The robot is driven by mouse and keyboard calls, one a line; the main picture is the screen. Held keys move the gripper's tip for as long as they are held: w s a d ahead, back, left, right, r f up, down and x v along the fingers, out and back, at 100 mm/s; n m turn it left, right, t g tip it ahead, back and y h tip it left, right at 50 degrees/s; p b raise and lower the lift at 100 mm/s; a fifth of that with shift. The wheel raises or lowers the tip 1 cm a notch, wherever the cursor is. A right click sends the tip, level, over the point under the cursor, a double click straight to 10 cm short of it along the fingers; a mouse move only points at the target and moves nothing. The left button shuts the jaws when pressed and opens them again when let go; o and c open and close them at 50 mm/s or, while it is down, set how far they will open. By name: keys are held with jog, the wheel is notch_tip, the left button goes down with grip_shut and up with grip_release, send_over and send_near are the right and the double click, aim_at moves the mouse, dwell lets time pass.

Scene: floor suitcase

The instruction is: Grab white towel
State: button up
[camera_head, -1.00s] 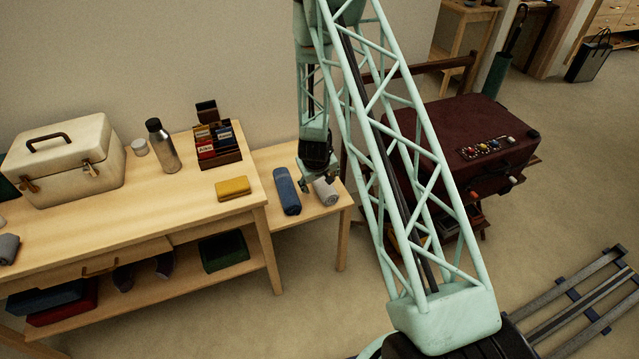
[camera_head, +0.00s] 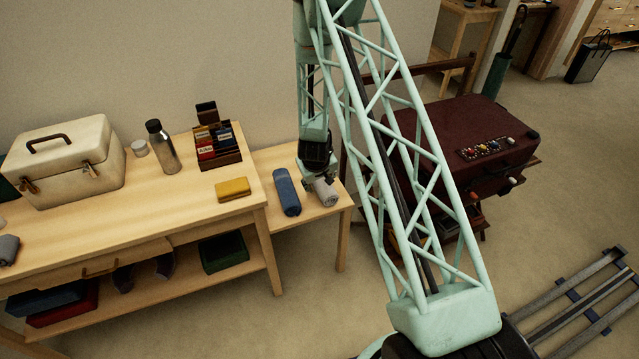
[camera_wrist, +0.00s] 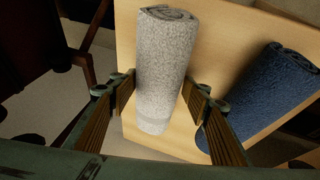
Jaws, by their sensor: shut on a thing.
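The white towel, a rolled light grey-white one (camera_head: 326,192), lies on the low wooden side table (camera_head: 333,212) in the head view. It fills the middle of the wrist view (camera_wrist: 165,65), its coiled end at the top. My gripper (camera_head: 319,183) reaches down over the towel's far part. In the wrist view its two ribbed fingers (camera_wrist: 163,92) stand on either side of the roll, their tips close against its sides. The gripper is shut on the towel, which still appears to rest on the table.
A rolled blue towel (camera_head: 287,192) lies just left of the white one and right of it in the wrist view (camera_wrist: 262,98). The taller workbench (camera_head: 130,215) stands to the left. A dark red suitcase (camera_head: 440,135) stands to the right.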

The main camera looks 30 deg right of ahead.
jog(key=shift+r+p, duration=0.6)
jog(key=shift+r, duration=1.05)
jog(key=s+a+r+p, duration=0.1)
jog(key=s+a, duration=0.1)
jog(key=s, duration=1.4)
jog(key=shift+r, duration=0.2)
jog(key=shift+w, duration=0.1)
